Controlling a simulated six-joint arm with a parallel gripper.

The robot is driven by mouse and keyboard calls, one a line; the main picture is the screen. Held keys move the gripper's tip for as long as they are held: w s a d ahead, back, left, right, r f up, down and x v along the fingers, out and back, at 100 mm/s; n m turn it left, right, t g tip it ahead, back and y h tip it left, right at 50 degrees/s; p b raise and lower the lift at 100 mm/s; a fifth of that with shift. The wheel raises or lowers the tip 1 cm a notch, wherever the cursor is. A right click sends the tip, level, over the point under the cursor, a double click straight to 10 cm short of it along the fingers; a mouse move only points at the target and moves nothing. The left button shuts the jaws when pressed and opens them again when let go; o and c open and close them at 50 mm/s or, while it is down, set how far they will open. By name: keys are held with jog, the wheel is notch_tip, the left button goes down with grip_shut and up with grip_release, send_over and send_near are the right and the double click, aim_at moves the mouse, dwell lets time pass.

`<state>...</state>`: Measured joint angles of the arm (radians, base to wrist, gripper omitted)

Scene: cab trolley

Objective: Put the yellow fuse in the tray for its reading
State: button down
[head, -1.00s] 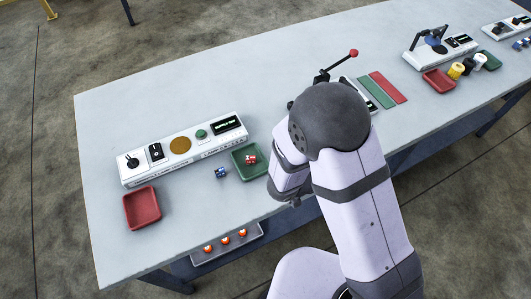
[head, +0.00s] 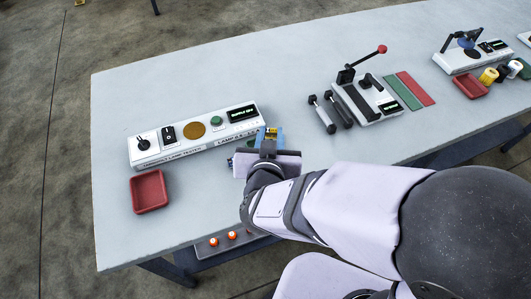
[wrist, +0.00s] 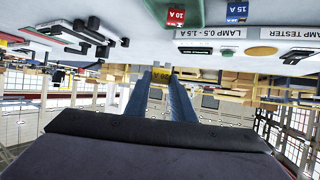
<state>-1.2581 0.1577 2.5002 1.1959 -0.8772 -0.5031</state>
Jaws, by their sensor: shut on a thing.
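My gripper (head: 269,136) is shut on the yellow fuse (head: 273,133) near the right end of the lamp tester (head: 195,138). In the wrist view, which looks upside down, the yellow fuse (wrist: 162,74), marked 20 A, sits between the blue fingertips. The red fuse (wrist: 176,16), marked 10 A, lies in the green tray (wrist: 154,8). The blue fuse (wrist: 237,12), marked 15 A, is beside that tray. In the head view my gripper hides most of the green tray and both those fuses. The red tray (head: 149,207) is empty. The tester's display (head: 242,113) is lit, its text too small to read surely.
A second device with a red-knobbed lever (head: 362,64) stands to the right, with two dark bars beside it. Green and red strips lie beyond it. A third device (head: 475,58) stands at the far right. Orange items (head: 232,235) sit below the table's front edge. The table's back is clear.

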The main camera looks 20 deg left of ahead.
jog(key=shift+s+a+f+n+y, duration=0.1)
jog(key=shift+s+f+n+y, duration=0.05)
jog(key=shift+f+n+y, duration=0.15)
jog(key=shift+f+b, duration=1.05)
jog(key=shift+f, duration=3.85)
jog(key=shift+f, duration=0.1)
jog(key=shift+f, duration=0.1)
jog(key=c, duration=1.5)
grip_release()
